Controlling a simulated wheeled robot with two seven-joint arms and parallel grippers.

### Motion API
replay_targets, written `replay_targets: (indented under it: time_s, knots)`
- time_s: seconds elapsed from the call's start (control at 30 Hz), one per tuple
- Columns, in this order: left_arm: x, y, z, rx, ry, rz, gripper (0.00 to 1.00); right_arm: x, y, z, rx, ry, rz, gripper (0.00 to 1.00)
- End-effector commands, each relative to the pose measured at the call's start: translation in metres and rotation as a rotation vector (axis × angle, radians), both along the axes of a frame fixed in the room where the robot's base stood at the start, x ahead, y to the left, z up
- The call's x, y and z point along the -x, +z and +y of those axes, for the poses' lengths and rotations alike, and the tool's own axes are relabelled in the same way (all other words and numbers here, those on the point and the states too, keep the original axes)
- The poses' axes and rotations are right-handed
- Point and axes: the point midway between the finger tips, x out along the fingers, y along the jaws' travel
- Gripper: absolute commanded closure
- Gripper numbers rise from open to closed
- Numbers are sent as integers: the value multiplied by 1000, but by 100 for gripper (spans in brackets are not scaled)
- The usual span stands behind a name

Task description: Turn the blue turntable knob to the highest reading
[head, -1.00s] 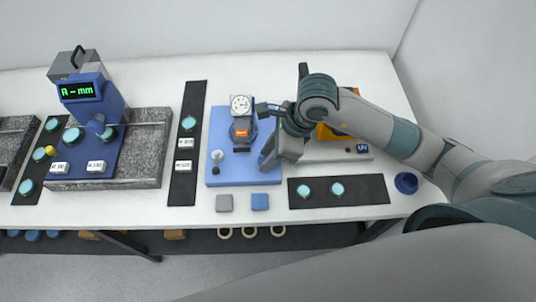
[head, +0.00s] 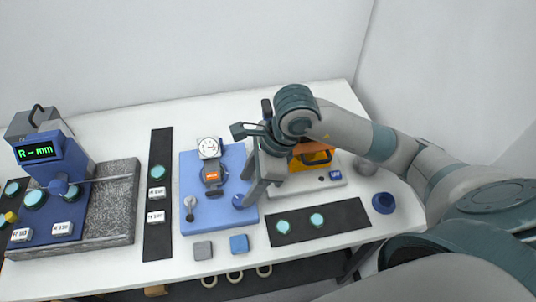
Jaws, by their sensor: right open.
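A round blue knob (head: 240,201) sits near the right edge of a light blue base plate (head: 205,222). A white-faced dial gauge (head: 208,148) stands towards the back of the plate, above a dark round part with an orange label (head: 214,177). The gauge's reading is too small to tell. My right gripper (head: 258,186) points down at the plate's right edge. It is open and empty, with one finger close to the blue knob; I cannot tell whether they touch. My left gripper is out of view.
A small lever with a pale ball (head: 189,202) stands at the plate's left. Grey (head: 203,250) and blue (head: 239,243) blocks lie in front. An orange-and-grey instrument (head: 315,158) is behind my right arm. A blue cup (head: 384,203) stands right; a granite slab (head: 115,215) lies left.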

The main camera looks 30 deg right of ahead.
Motion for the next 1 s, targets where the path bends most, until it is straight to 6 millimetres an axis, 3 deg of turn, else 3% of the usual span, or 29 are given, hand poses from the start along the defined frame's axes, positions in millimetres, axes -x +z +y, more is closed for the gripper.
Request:
replay_targets:
  time_s: [0.5, 0.73, 1.0]
  knots:
    - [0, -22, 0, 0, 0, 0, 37, 13, 88, -35, 2, 0, -6, 53]
    - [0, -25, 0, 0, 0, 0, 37, 16, 107, -42, 1, 0, -2, 53]
    - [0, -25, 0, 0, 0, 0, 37, 17, 111, -43, 0, 1, 0, 53]
